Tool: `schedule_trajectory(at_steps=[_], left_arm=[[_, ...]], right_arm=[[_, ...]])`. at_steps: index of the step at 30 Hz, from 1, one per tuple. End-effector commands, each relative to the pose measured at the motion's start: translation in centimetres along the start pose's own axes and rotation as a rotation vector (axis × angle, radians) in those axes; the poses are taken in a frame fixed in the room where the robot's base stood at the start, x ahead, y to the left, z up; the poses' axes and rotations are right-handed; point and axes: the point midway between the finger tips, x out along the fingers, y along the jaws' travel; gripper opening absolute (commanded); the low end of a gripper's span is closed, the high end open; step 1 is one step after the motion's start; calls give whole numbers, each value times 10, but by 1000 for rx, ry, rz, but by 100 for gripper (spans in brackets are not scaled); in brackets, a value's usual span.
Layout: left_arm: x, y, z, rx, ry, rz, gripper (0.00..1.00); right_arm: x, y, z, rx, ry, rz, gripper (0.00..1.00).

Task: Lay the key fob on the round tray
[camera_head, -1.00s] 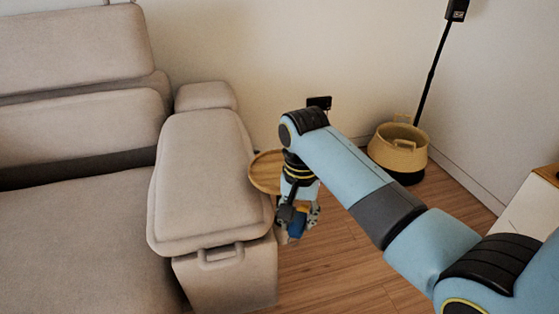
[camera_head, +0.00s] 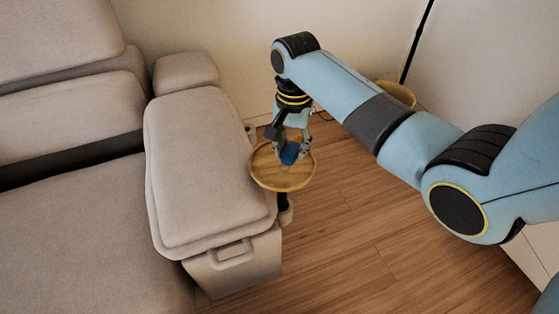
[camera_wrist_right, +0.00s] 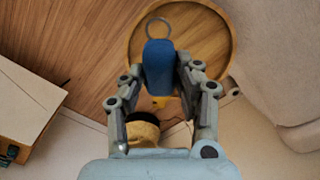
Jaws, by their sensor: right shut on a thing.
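The key fob (camera_head: 289,153) is blue with a metal ring. My right gripper (camera_head: 290,148) is shut on it, pointing down over the round tray. In the right wrist view the fob (camera_wrist_right: 159,66) sits between the fingertips of my right gripper (camera_wrist_right: 160,80), with its ring toward the top of the picture. The round wooden tray (camera_head: 295,182) has a raised rim and stands on a dark post beside the sofa; it also shows behind the fob in the right wrist view (camera_wrist_right: 205,42). Whether the fob touches the tray, I cannot tell. My left gripper is not in view.
The sofa's padded arm (camera_head: 203,170) is close to the tray's left side. A woven basket (camera_head: 397,92) stands at the back, partly hidden by my right arm. The wooden floor (camera_head: 360,240) to the right of the tray is clear.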

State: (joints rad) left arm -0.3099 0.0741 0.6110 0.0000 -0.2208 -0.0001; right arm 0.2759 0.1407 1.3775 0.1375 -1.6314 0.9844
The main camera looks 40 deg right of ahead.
Motion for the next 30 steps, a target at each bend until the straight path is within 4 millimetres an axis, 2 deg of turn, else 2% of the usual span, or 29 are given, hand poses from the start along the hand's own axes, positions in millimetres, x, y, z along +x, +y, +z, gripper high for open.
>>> schedule_trajectory(at_steps=[1,6,11,17,28,29,30], left_arm=[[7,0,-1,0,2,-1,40],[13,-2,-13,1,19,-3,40],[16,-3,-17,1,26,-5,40],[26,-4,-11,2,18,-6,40],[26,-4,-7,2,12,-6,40],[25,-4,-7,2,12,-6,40],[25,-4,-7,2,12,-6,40]], right_arm=[[9,-11,-2,0,-1,0,1],[19,-29,-6,-1,0,0,1],[29,-31,-7,-1,1,1,1],[59,-30,-7,-2,1,2,1],[62,-30,-7,-1,1,1,1],[61,-30,-7,-1,1,1,36],[61,-30,-7,-1,1,0,41]])
